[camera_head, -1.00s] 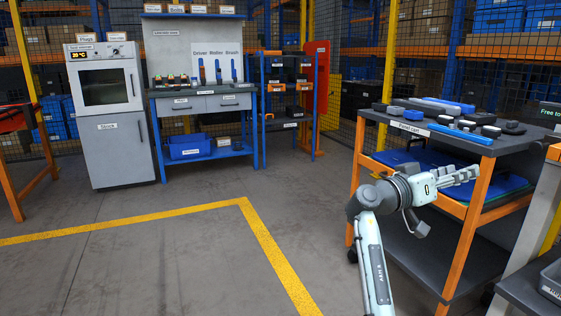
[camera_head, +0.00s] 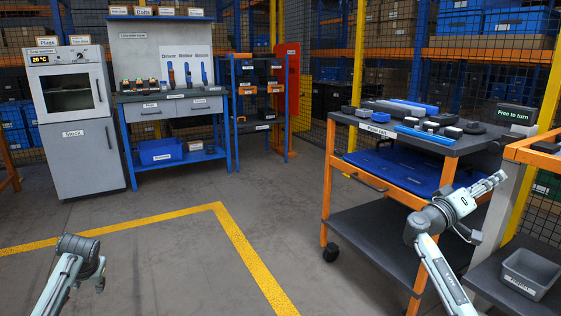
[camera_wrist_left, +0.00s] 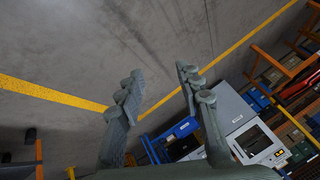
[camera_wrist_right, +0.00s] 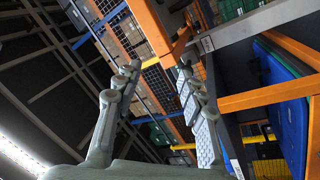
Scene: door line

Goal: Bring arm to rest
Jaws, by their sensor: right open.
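My right arm comes in from the bottom right of the head view. Its gripper (camera_head: 488,186) points right, in front of the parts cart's right side, and looks empty. In the right wrist view the two fingers of this gripper (camera_wrist_right: 158,72) stand apart with nothing between them. My left arm shows at the bottom left of the head view, over bare floor, with its gripper end (camera_head: 80,252) pointing away so the fingers are mostly hidden. In the left wrist view the fingers of this gripper (camera_wrist_left: 158,82) are apart and empty above the floor.
The orange and grey cart (camera_head: 385,212) holds several dark and blue parts on top. A grey bin (camera_head: 529,272) sits on the shelf at the right. A grey cabinet with an oven (camera_head: 75,118) and a blue workbench (camera_head: 178,108) stand at the back left. The middle floor is clear.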

